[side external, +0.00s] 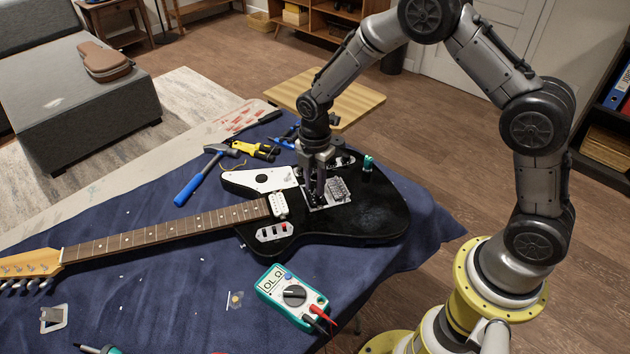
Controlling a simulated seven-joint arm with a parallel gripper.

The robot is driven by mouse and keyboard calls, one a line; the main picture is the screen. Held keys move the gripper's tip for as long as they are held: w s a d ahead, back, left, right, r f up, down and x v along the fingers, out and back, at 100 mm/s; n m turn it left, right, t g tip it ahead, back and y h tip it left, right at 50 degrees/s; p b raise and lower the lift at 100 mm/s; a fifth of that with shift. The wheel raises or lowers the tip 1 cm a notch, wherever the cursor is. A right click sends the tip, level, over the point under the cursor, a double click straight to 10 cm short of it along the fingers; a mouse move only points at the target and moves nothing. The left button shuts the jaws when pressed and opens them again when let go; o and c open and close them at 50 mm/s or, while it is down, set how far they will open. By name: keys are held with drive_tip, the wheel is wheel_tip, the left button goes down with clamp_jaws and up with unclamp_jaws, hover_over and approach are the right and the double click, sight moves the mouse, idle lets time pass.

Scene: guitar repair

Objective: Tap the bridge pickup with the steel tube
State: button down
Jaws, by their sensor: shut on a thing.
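A black electric guitar (375,215) lies face up on the blue cloth. My gripper (317,196) points down over the guitar's body, beside the metal bridge (341,190). It is shut on a thin thing, which I take to be the steel tube; the fingers mostly hide it. The bridge pickup area lies under and just left of the bridge, largely hidden by my fingers. I cannot tell whether the tube touches the pickup. A white pickup (279,206) sits nearer the neck, apart from my gripper.
A multimeter (292,296) with probes lies in front of the guitar. A blue-handled hammer (195,182) and a yellow tool (254,150) lie behind the neck. A small green-capped thing (368,163) stands at the body's back edge. The blue cloth (170,265) has free room front left.

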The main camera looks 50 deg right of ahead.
drive_tip(key=shift+r, duration=0.1)
drive_tip(key=shift+r, duration=3.45)
